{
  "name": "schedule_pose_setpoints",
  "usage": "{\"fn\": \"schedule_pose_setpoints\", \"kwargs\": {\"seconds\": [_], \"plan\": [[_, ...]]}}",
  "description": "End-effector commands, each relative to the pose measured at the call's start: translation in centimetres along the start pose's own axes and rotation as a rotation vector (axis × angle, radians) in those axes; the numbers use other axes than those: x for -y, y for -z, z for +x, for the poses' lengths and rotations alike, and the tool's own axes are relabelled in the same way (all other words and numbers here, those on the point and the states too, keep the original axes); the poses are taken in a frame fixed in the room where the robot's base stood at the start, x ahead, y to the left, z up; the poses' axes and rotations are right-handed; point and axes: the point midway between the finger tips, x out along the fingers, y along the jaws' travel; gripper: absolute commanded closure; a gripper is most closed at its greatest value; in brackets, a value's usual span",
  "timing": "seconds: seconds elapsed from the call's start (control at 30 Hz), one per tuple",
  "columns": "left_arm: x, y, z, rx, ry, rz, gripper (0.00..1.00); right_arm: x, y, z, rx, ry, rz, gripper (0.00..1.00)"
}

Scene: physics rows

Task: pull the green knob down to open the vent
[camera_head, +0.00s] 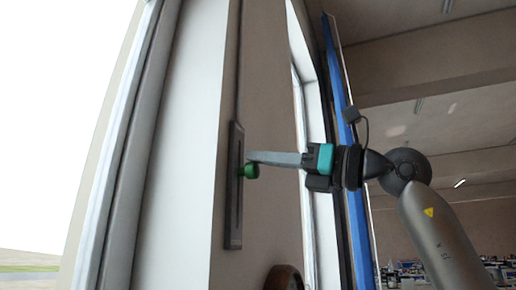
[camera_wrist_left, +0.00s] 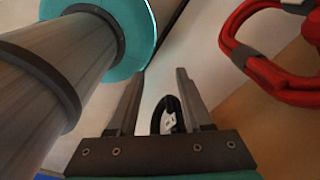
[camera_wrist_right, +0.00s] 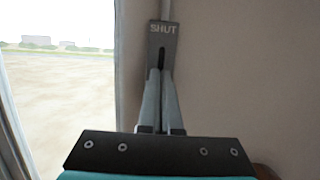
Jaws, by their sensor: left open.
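The green knob (camera_head: 250,172) sticks out of a tall dark slotted plate (camera_head: 233,215) on the wall, a little above the middle of its slot. My right gripper (camera_head: 249,156) comes in from the right with its fingers directly over the knob, touching or nearly so. In the right wrist view its fingers (camera_wrist_right: 161,85) lie close together with nothing seen between them. The plate's top end (camera_wrist_right: 162,33) reads SHUT there; the knob is hidden. My left gripper (camera_wrist_left: 160,72) is open and empty, seen only in its own wrist view.
A window frame (camera_head: 125,150) stands left of the plate. A blue upright (camera_head: 350,160) stands behind my right gripper. A round brown object (camera_head: 284,278) sits below right of the plate. In the left wrist view, a red handle-like thing (camera_wrist_left: 270,75) and a black ring-shaped part (camera_wrist_left: 166,112) show.

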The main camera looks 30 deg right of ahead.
Motion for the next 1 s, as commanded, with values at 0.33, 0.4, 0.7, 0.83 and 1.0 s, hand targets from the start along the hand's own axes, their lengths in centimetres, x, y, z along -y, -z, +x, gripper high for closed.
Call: {"fn": "schedule_pose_setpoints", "kwargs": {"seconds": [0.33, 0.4, 0.7, 0.83, 1.0], "plan": [[-0.1, -0.1, 1.1, 0.0, 0.0, 0.0, 0.5, 0.1, 1.6, -0.2, -0.007, 0.001, 0.002, 1.0], [-0.1, -0.1, 1.4, 0.0, 0.0, 0.0, 0.5, 0.1, 1.8, -0.3, -0.007, 0.001, 0.002, 1.0], [-0.1, -0.2, 2.2, 0.0, -0.001, 0.001, 0.5, 0.0, 2.8, -0.6, -0.006, 0.001, 0.001, 1.0], [-0.1, -0.2, 2.6, 0.0, -0.001, 0.001, 0.5, 0.0, 3.2, -0.7, -0.006, 0.001, 0.001, 1.0], [-0.1, -0.2, 3.1, 0.0, -0.001, 0.001, 0.5, 0.0, 3.8, -0.8, -0.006, 0.001, 0.001, 1.0]]}}
